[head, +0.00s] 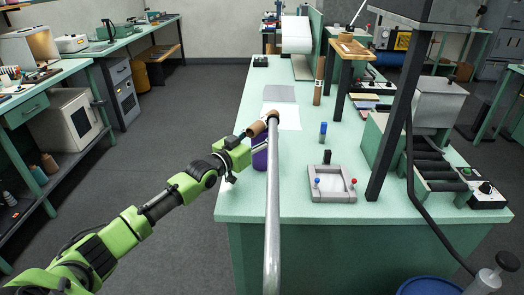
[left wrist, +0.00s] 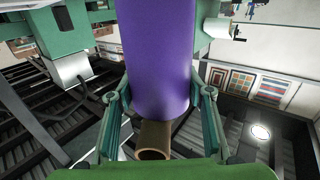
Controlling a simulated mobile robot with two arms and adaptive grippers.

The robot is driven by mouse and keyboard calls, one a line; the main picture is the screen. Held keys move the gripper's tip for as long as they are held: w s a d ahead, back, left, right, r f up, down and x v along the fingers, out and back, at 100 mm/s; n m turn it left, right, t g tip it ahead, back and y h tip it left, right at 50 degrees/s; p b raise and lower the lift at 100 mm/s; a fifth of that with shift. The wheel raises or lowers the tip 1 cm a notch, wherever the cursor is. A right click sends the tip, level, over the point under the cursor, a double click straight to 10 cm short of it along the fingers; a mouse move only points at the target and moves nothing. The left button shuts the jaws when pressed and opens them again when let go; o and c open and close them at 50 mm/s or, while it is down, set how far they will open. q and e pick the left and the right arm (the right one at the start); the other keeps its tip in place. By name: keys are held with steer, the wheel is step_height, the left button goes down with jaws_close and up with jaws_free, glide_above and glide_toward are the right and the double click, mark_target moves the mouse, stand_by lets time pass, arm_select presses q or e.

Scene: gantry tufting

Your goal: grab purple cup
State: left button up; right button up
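The purple cup (head: 260,158) stands near the left edge of the green table, partly hidden by my left gripper and a grey pole. In the left wrist view the purple cup (left wrist: 158,55) fills the upper middle. My left gripper (head: 251,142) is at the cup in the head view. In the left wrist view the fingers of the left gripper (left wrist: 160,97) are spread, one on each side of the cup, with narrow gaps showing. Whether a finger touches it is hard to tell. My right gripper is not in view.
The grey pole (head: 272,210) rises in front of the table (head: 232,205). A grey frame (head: 332,184) and blue bottle (head: 323,131) stand right.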

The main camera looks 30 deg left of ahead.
arm_select(q)
steer(key=c, duration=0.7)
